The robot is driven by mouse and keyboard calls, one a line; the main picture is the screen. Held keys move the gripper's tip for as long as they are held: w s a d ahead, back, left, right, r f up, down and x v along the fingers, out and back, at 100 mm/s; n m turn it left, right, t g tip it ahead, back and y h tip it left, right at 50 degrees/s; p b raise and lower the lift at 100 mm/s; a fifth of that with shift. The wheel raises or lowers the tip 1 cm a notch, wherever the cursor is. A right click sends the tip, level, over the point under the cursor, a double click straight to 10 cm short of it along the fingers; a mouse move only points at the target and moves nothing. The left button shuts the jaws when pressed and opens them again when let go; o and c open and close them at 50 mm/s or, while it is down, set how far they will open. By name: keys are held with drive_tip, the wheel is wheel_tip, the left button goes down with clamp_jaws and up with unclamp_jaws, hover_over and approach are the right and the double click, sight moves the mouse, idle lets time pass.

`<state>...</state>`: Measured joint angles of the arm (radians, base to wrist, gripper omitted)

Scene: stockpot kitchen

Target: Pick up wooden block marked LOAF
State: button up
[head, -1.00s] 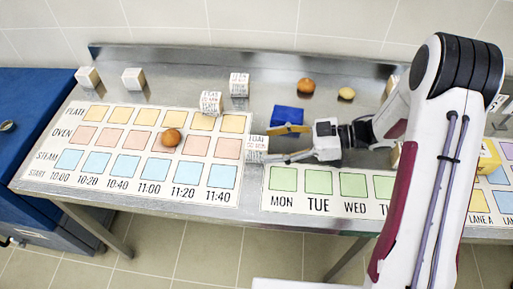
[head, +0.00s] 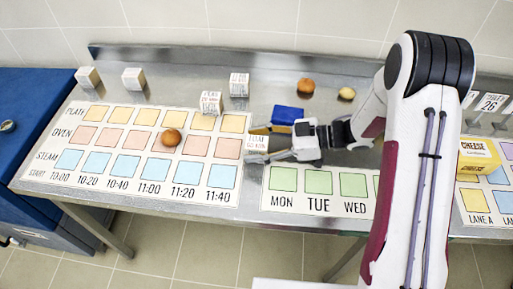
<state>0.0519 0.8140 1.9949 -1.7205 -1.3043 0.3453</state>
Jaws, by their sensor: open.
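A pale wooden block (head: 258,141) with small dark lettering, which seems to read LOAF, stands at the gap between the two printed mats on the steel table. My gripper (head: 261,145) comes in from the right and is open. One finger is on the far side of the block and the other on its near side, so the block is between the fingertips. I cannot tell whether either finger touches it. Two similar lettered blocks stand behind it, one (head: 211,103) at the mat's back edge and one (head: 239,84) farther back. Their lettering is too small to read surely.
A blue box (head: 287,115) stands just behind my gripper. A brown roll (head: 171,137) lies on the left mat (head: 100,187). Two more blocks (head: 88,78) (head: 134,78), a brown bun (head: 306,86) and a paler bun (head: 346,93) are along the back. A yellow CHEESE box (head: 478,156) is right.

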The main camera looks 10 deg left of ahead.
sight(257, 142)
drive_tip(key=c, duration=1.3)
drive_tip(key=shift+r, duration=0.1)
drive_tip(key=shift+r, duration=4.95)
